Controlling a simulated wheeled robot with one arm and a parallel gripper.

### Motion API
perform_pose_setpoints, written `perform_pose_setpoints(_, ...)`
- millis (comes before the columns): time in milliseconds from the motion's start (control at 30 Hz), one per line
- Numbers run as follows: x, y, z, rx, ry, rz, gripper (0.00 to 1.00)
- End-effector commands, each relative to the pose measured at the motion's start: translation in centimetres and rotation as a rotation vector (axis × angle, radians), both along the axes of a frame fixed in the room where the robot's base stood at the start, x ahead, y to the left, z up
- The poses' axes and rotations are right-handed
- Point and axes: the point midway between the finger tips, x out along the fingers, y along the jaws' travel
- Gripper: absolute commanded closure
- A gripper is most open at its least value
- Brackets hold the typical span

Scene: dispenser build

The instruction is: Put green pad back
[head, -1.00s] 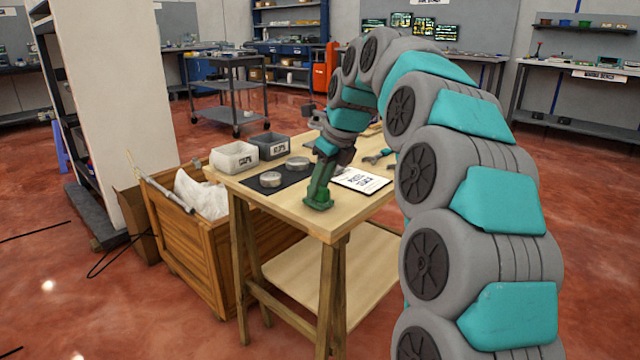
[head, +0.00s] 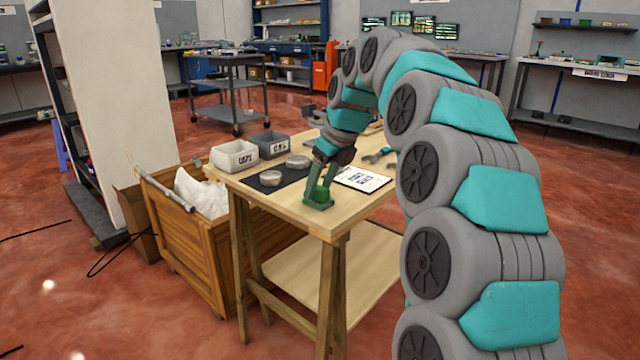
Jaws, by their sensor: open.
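My gripper (head: 319,183) reaches down onto the near corner of the wooden workbench (head: 285,208), its two dark green fingers spread apart. A brighter green piece, likely the green pad (head: 320,194), shows low between the fingers, at or just above the bench top. It is small here, and I cannot tell whether a finger touches it. The fingers hide part of it.
A dark mat (head: 262,184) with two round metal pieces (head: 270,178) lies left of my gripper. A white bin (head: 234,157) and a grey bin (head: 270,146) stand behind. A printed sheet (head: 362,179) and a wrench (head: 378,156) lie to the right.

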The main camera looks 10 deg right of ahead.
Motion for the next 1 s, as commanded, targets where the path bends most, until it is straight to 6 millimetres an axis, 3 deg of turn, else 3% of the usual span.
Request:
perform_pose_setpoints(167, -0.5, -0.4, 1.7, 0.000, 0.000, -0.001, 0.39)
perform_pose_setpoints(600, -2.6, -2.0, 8.4, 0.000, -0.004, -0.002, 0.39)
perform_pose_setpoints(800, -3.3, -2.5, 10.4, 0.001, -0.002, -0.001, 0.39)
perform_pose_setpoints(1000, -3.6, -2.7, 11.2, 0.001, -0.001, -0.001, 0.39)
